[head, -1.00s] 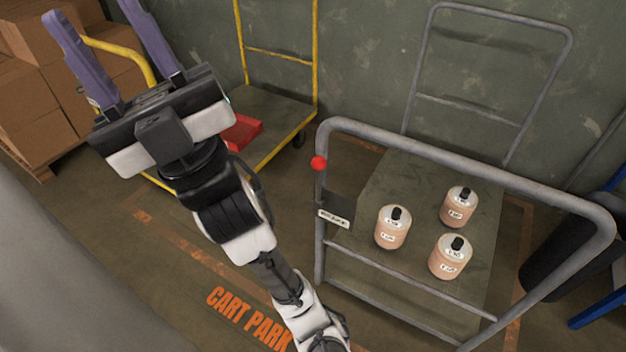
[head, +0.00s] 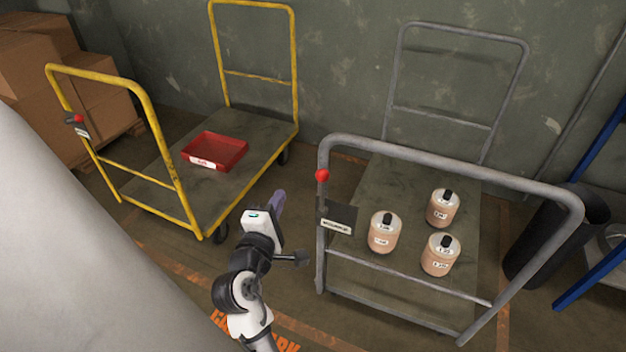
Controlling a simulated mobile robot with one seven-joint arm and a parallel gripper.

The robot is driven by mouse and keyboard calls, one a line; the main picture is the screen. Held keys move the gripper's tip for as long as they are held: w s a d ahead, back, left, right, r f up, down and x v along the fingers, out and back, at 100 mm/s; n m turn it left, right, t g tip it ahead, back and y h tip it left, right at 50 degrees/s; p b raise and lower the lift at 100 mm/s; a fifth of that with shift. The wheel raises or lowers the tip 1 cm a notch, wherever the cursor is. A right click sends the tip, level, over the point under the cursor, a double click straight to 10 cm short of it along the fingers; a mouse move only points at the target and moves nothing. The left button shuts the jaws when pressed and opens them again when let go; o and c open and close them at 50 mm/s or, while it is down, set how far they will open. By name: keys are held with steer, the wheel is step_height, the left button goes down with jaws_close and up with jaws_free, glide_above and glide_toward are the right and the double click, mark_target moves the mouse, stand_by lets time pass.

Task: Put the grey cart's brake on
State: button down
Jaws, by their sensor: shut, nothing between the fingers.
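The grey cart (head: 403,270) stands at the right. A red ball knob (head: 322,175) sits at the left post of its near handle, above a dark plate (head: 343,213) with a small white label. The label is too small to read, and the lever under the knob is hard to make out. My gripper (head: 279,202) is between the two carts, left of the knob and a little lower in the picture. It is seen side-on with its purple fingers together, empty, and appears apart from the grey cart.
Several bottles, such as one at the front (head: 441,257), stand on the grey cart. A yellow cart (head: 235,205) at the left carries a red tray (head: 214,151) and has its own red knob (head: 75,119). Boxes are stacked far left. A black bin (head: 550,240) stands at right.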

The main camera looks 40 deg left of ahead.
steer(key=shift+w+d+f+h, duration=0.1)
steer(key=shift+d+f+h, duration=0.15)
steer(key=shift+f+h, duration=0.1)
steer(key=p, duration=0.3)
glide_above(322, 195)
steer(key=s+a, duration=0.2)
steer(key=a, duration=0.1)
steer(key=shift+d+r, duration=0.25)
steer(key=shift+r, duration=0.05)
steer(key=shift+w+d, duration=0.1)
steer(key=shift+d, duration=0.05)
